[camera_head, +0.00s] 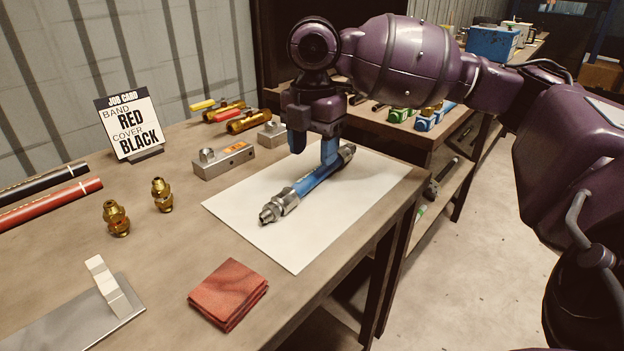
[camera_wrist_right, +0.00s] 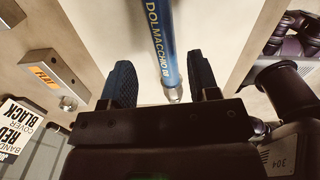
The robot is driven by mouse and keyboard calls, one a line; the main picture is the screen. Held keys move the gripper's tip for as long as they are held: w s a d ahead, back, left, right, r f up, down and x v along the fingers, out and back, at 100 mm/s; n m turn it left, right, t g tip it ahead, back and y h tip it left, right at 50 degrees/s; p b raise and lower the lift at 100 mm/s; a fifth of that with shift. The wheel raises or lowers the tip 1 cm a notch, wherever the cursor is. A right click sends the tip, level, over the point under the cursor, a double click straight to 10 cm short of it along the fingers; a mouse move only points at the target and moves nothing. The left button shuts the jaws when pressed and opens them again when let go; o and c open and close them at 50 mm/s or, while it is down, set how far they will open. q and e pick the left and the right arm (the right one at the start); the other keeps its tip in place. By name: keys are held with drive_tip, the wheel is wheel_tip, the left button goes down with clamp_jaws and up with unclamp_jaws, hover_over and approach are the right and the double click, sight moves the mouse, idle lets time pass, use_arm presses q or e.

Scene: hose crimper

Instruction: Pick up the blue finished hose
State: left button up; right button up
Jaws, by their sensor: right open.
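The blue finished hose (camera_head: 318,180) has metal fittings at both ends and lies diagonally on a white sheet (camera_head: 295,245) on the workbench. My right gripper (camera_head: 313,150) is open above the hose, fingers pointing down. In the head view one finger is on the far left side of the hose and the other overlaps the hose. In the right wrist view the hose (camera_wrist_right: 163,45) runs between the two open fingers of the gripper (camera_wrist_right: 162,85), with printed lettering on it. Whether a finger touches it I cannot tell. My left gripper is not in view.
A job card (camera_head: 130,124) stands at the back left. Brass fittings (camera_head: 116,217), a red folded cloth (camera_head: 228,293), a grey block (camera_head: 224,160) and red and black hoses (camera_head: 50,203) lie around the sheet. The bench's right edge is close to the sheet.

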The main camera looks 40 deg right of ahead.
sight(316, 171)
drive_tip(key=f, duration=0.1)
drive_tip(key=f+b, duration=0.1)
drive_tip(key=f, duration=0.3)
drive_tip(key=shift+s+d+b, duration=0.1)
drive_tip(key=shift+s+b, duration=0.15)
drive_tip(key=shift+b, duration=0.05)
drive_tip(key=shift+r, duration=0.15)
clamp_jaws()
